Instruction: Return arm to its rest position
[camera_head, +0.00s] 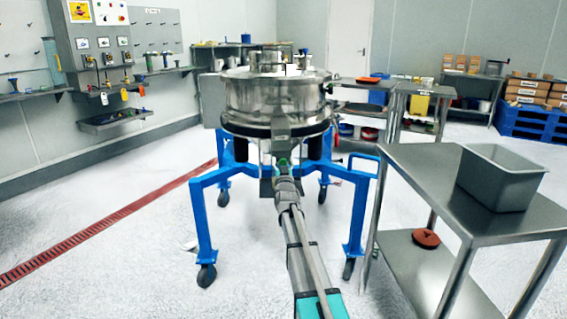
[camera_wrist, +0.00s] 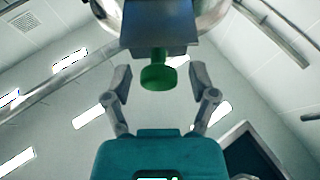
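The steel powder sifter (camera_head: 272,95) stands on a blue wheeled frame (camera_head: 203,215) in the middle of the head view. My arm reaches from the bottom of that view to the sifter's near side, below its drum. In the wrist view my gripper (camera_wrist: 160,72) is open, with its two fingers wide apart. A green knob (camera_wrist: 158,77) hangs from the sifter's metal underside (camera_wrist: 158,28) and appears between the fingers, with gaps on both sides. No finger appears to touch it. In the head view the gripper's fingers are too small to make out.
A steel table (camera_head: 420,175) with a grey bin (camera_head: 500,180) stands close on the right, a red-brown disc (camera_head: 426,238) on its lower shelf. A wall panel with tools (camera_head: 100,60) is at left. The floor left of the sifter is clear around a red drain strip (camera_head: 110,222).

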